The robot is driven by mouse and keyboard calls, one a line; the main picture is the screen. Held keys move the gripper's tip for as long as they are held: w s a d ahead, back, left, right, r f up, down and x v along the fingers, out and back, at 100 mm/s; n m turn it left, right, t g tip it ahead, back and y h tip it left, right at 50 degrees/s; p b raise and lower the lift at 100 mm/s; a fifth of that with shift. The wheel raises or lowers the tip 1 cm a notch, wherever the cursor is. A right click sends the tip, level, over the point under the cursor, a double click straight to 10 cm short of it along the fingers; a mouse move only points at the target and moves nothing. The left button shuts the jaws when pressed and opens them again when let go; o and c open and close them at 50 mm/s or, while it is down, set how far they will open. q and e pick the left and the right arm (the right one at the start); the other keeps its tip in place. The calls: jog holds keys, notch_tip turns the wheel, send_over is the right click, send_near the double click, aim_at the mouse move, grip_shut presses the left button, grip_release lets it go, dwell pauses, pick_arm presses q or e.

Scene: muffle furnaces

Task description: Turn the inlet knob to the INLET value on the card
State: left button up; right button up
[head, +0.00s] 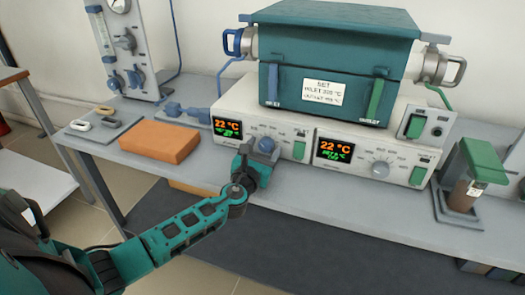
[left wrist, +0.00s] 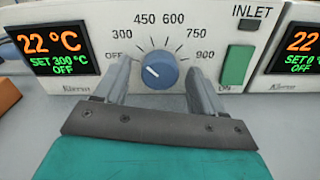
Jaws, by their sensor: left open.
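The inlet knob (left wrist: 161,70) is blue, on a white panel marked INLET, with a scale from OFF to 900. Its white pointer mark is on the left of its face. The inlet display (left wrist: 52,50) reads 22 °C, SET 300 °C, OFF. My left gripper (left wrist: 161,78) is open, one finger on each side of the knob; contact cannot be told. In the head view my left gripper (head: 257,160) is at the left controller, partly covering its front. The card (head: 323,91) on the teal furnace has INLET and OUTLET lines, too small to read surely.
The outlet controller (head: 370,158) stands just right of the inlet one. An orange block (head: 159,143) lies on the bench to the left. A green-lidded holder (head: 471,180) with a brown jar stands to the right. The bench's front strip is mostly clear.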

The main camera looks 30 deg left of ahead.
pick_arm(q)
jog(key=shift+s, duration=0.1)
jog(key=p+v, duration=0.1)
jog(key=v, duration=1)
jog(key=shift+s, duration=0.1)
jog(key=shift+v, duration=0.8)
pick_arm(e)
jog(key=shift+d+r, duration=0.2)
jog(key=shift+r, duration=0.05)
jog(key=shift+s+a+f, duration=0.1)
jog(key=shift+s+f, duration=0.05)
jog(key=shift+s, duration=0.1)
